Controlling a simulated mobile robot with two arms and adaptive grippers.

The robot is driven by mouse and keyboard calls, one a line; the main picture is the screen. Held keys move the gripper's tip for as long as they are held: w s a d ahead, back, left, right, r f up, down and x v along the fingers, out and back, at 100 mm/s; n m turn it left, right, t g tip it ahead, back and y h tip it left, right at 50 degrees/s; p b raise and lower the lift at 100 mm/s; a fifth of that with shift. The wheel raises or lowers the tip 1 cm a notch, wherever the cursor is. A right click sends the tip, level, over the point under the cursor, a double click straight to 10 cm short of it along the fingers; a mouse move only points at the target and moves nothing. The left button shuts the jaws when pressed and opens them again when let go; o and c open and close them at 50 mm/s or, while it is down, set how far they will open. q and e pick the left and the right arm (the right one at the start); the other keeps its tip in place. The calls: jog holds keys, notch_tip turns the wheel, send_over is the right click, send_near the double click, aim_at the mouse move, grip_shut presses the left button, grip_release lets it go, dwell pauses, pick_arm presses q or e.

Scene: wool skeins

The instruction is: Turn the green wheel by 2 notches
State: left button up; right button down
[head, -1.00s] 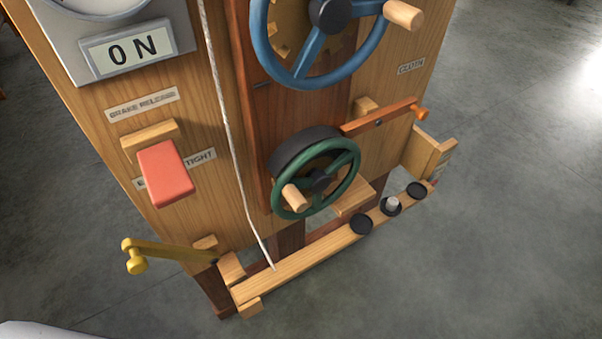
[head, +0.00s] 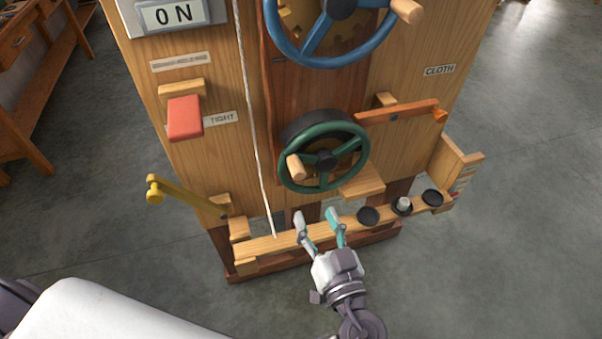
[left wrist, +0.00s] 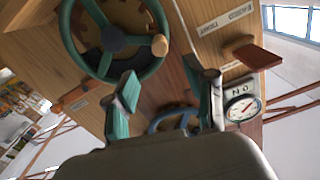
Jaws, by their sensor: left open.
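The green wheel (head: 325,160) is mounted low on the front of the wooden machine. Its wooden handle knob (head: 295,167) sits at the lower left of the rim. The wheel also shows large at the upper left of the left wrist view (left wrist: 113,40), with the knob (left wrist: 160,45) at its right side. My left gripper (head: 317,217) is open and empty just below the wheel in the head view, apart from it. Its two fingers also show in the left wrist view (left wrist: 168,95), spread apart. My right gripper is not in view.
A blue wheel (head: 312,42) is above the green one. An orange lever (head: 400,112) is to the right, a red paddle (head: 185,118) and yellow crank (head: 185,195) to the left. A ledge (head: 285,243) with black discs runs below. A white cord (head: 252,120) hangs nearby.

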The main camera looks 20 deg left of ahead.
aim_at(299, 178)
pick_arm(q)
jog(key=p+x, duration=0.3)
jog(key=x, duration=0.9)
jog(key=shift+w+a+p, duration=0.1)
jog(key=shift+p, duration=0.2)
jog(key=shift+w+a+f, duration=0.1)
jog(key=shift+w+a, duration=0.15)
jog(key=shift+w, duration=0.15)
grip_shut()
